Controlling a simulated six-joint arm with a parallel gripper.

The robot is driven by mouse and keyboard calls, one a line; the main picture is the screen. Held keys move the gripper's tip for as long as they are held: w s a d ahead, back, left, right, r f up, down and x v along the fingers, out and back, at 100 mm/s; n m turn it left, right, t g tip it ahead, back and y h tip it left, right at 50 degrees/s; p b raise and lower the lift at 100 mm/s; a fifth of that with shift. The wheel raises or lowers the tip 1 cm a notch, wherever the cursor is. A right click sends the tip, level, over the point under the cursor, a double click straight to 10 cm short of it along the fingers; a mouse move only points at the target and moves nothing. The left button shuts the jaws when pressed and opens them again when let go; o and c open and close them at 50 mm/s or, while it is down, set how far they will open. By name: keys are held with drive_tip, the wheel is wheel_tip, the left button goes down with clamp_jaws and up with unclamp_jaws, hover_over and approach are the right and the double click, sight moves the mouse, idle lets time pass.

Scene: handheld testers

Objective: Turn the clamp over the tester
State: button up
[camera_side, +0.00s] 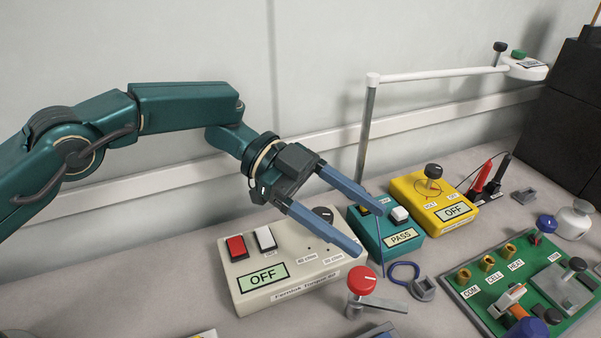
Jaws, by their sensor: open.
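A clamp with a red round knob (362,280) on a grey metal block stands at the front, just beyond the front right corner of the white tester. Its flat grey arm (385,302) points to the right, away from that tester. The white tester (300,291) has a red and a white button, a black knob and a display reading OFF. My gripper (369,229) is open and empty, its two blue fingers spread. It hangs over the right part of the white tester, above and behind the red knob, and seems apart from it. One finger partly hides the teal tester (404,250).
The teal tester reads PASS; a yellow tester (456,214) reads OFF. A blue cable loop and grey connector (423,289) lie right of the clamp. A green board (482,290) is at right. A white lamp arm (435,75) on a post rises behind the testers.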

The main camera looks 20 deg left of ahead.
drive_tip(key=w+d+r+n+t+h, duration=0.2)
drive_tip(key=w+d+r+n+t, duration=0.2)
drive_tip(key=w+d+r+t, duration=0.3)
drive_tip(key=n+y, duration=1)
drive_tip(key=y, duration=0.3)
hover_over(361, 278)
drive_tip(key=s+a, duration=0.2)
wheel_tip(361, 278, down, 6)
drive_tip(key=shift+d+f+g+y, duration=0.2)
drive_tip(key=shift+d+g+y, duration=0.1)
drive_tip(key=shift+g, duration=0.1)
drive_tip(key=shift+x, duration=2.1)
drive_tip(key=shift+w, duration=0.1)
drive_tip(key=shift+c, duration=0.3)
